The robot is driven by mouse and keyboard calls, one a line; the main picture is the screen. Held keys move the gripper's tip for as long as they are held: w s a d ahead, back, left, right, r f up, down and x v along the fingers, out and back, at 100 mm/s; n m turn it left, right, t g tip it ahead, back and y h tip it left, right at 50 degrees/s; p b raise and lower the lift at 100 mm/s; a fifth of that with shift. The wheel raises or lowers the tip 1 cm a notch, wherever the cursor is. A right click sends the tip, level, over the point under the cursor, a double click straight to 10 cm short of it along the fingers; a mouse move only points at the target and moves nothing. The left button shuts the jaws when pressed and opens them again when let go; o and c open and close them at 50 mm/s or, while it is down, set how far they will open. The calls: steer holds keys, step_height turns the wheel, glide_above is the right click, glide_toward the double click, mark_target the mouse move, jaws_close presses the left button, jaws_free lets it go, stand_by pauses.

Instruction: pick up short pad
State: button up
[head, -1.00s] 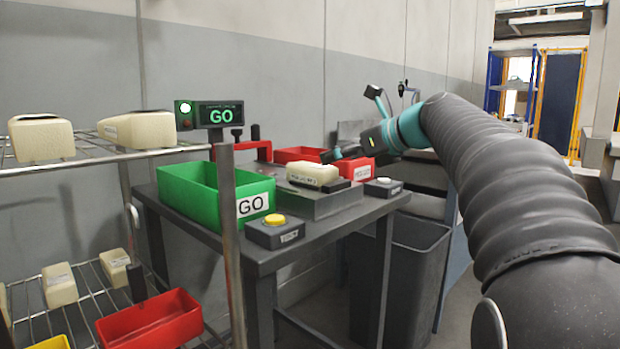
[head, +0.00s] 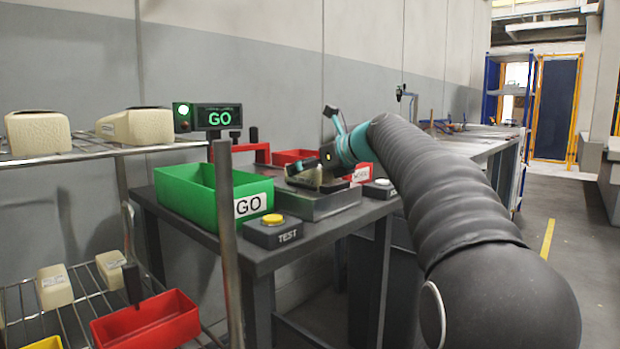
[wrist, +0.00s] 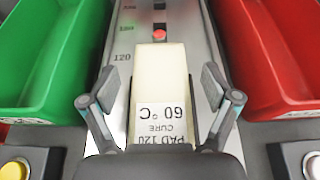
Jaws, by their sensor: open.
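A cream pad (wrist: 158,72) lies on the grey metal measuring plate (wrist: 125,47) on the table. Its label reads "PAD 120 CURE 60 °C", and its far end is close to the plate's 120 mark. My gripper (wrist: 160,88) is open, with one finger on each side of the pad and a visible gap at both sides. In the head view my gripper (head: 318,176) is over the plate (head: 318,205) and hides most of the pad. Whether the fingers touch the plate cannot be told.
A green GO bin (head: 190,195) stands left of the plate, and a red bin (wrist: 268,60) stands right. A TEST box with a yellow button (head: 274,219) is in front. A lit GO sign (head: 218,117) stands behind. More pads (head: 38,134) sit on a wire rack at left.

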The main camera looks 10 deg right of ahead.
steer(key=c, duration=1.2)
steer(key=shift+c, duration=0.2)
steer(key=shift+r, duration=0.1)
